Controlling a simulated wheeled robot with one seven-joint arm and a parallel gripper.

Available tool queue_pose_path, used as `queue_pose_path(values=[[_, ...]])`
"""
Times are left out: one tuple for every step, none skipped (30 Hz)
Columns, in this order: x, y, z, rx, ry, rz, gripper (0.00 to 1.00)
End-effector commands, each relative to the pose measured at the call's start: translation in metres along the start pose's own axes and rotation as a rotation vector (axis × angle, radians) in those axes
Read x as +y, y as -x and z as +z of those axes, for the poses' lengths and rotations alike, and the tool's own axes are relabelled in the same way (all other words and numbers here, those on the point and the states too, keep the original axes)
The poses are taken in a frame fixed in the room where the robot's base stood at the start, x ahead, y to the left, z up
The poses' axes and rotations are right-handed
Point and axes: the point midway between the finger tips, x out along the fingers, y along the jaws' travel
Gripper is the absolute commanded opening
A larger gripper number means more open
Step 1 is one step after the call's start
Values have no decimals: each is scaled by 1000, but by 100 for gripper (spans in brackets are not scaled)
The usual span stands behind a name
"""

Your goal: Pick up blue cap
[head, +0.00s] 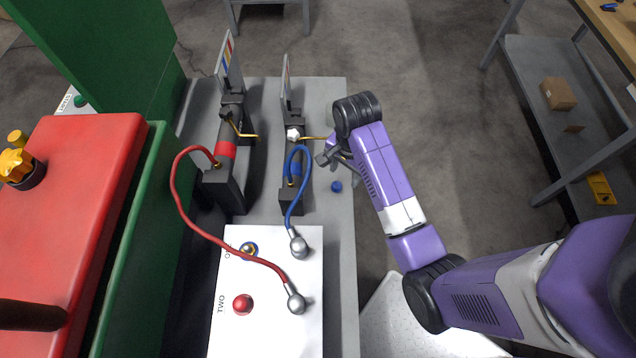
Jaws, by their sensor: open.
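The small round blue cap (337,187) lies on the grey bench top (338,240), right of the blue hose and near the bench's right edge. My gripper (326,159) is a little behind and left of the cap in the head view, apart from it in the picture. It is open and seems empty. Its fingers are small and partly hidden by my wrist, and its height above the bench is hard to tell.
A blue hose (307,168) and a red hose (182,205) run from two upright fixtures to a white panel (265,330). The panel holds a red knob (242,304). A red-topped green machine (75,180) stands left. A shelf table (550,110) stands right.

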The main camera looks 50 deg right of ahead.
Motion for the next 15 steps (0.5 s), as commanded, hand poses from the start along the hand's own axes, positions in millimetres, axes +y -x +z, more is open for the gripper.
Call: queue_pose_path(values=[[-4, 5, -2, -16, -28, 14, 54], [-5, 7, -1, -24, -39, 24, 54], [-5, 9, -1, -32, -52, 33, 54], [-6, 10, -1, -37, -59, 38, 54], [-6, 10, -1, -40, -64, 41, 54], [-6, 8, -1, -43, -67, 45, 54], [-5, 6, -1, -44, -68, 47, 54], [-5, 3, 0, -45, -68, 48, 54], [-5, -1, 0, -44, -67, 47, 54], [-5, -5, 0, -44, -67, 47, 54], [-4, -8, 0, -44, -66, 48, 54], [-4, -12, 0, -44, -66, 47, 54], [-4, -14, 1, -44, -66, 47, 54], [-4, -17, 1, -44, -65, 47, 54], [-4, -21, 1, -44, -65, 47, 54]])
